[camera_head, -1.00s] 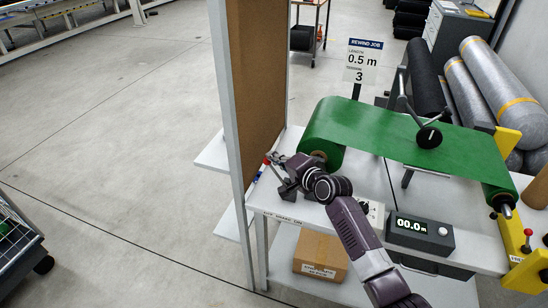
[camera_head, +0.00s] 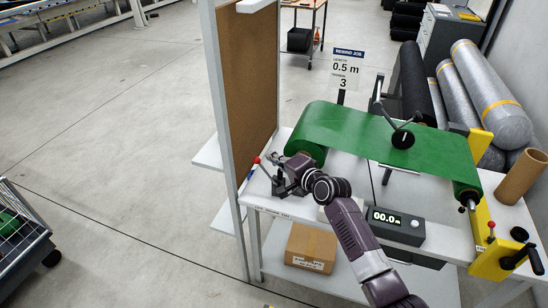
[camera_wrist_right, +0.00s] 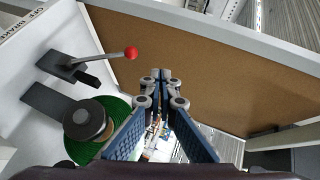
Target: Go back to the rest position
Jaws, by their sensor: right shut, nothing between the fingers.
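My right gripper (camera_head: 284,174) is shut and empty. It is over the left end of the white rewinding table (camera_head: 285,208), near the upright brown board (camera_head: 246,85). In the right wrist view its fingers (camera_wrist_right: 160,76) meet in front of the board, and nothing is between them. A lever with a red knob (camera_wrist_right: 131,53) on a dark base is left of the fingers, apart from them. The red knob also shows in the head view (camera_head: 257,160), partly behind the gripper. My left gripper is out of view.
Green material (camera_head: 350,128) stretches across the table. A display box (camera_head: 396,224) reads 00.0 m. A brown tube (camera_head: 522,176) stands at the right end. A cardboard box (camera_head: 311,247) lies on the lower shelf. Open floor is to the left; a wire cart (camera_head: 22,235) stands at the left edge.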

